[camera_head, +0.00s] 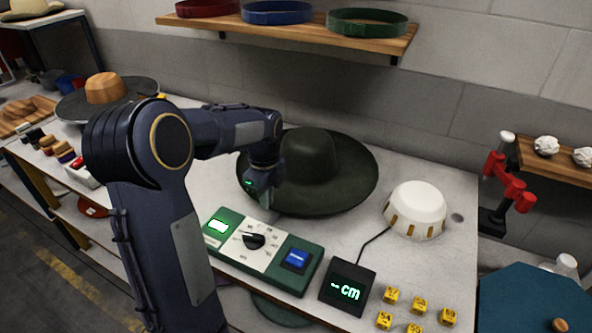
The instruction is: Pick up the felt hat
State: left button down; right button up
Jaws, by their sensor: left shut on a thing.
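The dark green felt hat (336,187) has a wide brim and a rounded crown. It is at the middle of the white workbench in the head view. My left gripper (256,196) is at the near left edge of its brim, shut on the brim. The fingertips are small and partly hidden by the wrist. I cannot tell whether the brim is clear of the bench. My right gripper is not in view.
A green control box (262,250) with a dial stands close in front of the hat. A white dome (415,209) and a black "cm" display (347,288) are to the right, with several yellow cubes (419,303) nearby. A shelf (290,33) with hat bands hangs above.

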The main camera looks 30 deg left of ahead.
pick_arm(q)
jog(key=shift+r, duration=0.15)
notch_tip(320, 180, up, 10)
dwell(0.3)
dwell(2.1)
